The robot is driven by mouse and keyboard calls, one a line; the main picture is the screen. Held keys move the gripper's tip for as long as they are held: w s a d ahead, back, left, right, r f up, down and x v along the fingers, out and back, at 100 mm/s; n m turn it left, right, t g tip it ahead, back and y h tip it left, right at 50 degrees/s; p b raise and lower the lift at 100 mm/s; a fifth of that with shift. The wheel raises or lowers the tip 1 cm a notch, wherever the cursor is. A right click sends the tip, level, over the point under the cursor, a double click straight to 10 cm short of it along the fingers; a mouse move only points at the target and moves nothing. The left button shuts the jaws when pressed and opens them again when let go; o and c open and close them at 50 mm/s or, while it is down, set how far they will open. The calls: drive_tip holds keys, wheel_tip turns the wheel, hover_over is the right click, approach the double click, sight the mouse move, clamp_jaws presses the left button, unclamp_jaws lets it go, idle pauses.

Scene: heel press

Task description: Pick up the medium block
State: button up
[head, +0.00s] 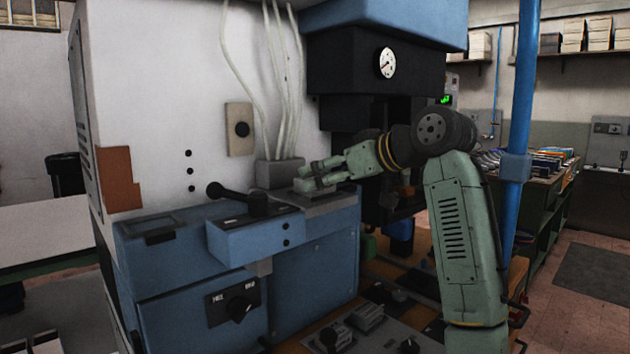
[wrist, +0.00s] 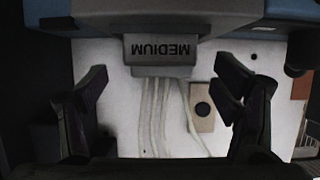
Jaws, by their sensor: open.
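The medium block (wrist: 160,50) is a grey block whose label reads MEDIUM upside down in the wrist view. It is at the top centre there, between and beyond my open fingers. The gap to the block is hard to judge.
Pale cables (head: 277,90) run up the white wall behind the block. A black lever (head: 235,198) sticks out at left on the blue machine (head: 310,275). The dark press head (head: 375,75) with a gauge overhangs at right. A blue post (head: 522,95) stands right of my arm.

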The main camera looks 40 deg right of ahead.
sight(314, 177)
drive_tip(key=x, duration=0.3)
drive_tip(key=shift+w+p, duration=0.15)
drive_tip(key=shift+p, duration=0.2)
drive_tip(key=shift+c, duration=0.2)
drive_tip(key=c, duration=1.4)
drive_tip(key=shift+r, duration=0.1)
drive_tip(key=shift+c, duration=0.7)
drive_tip(key=shift+r, duration=0.15)
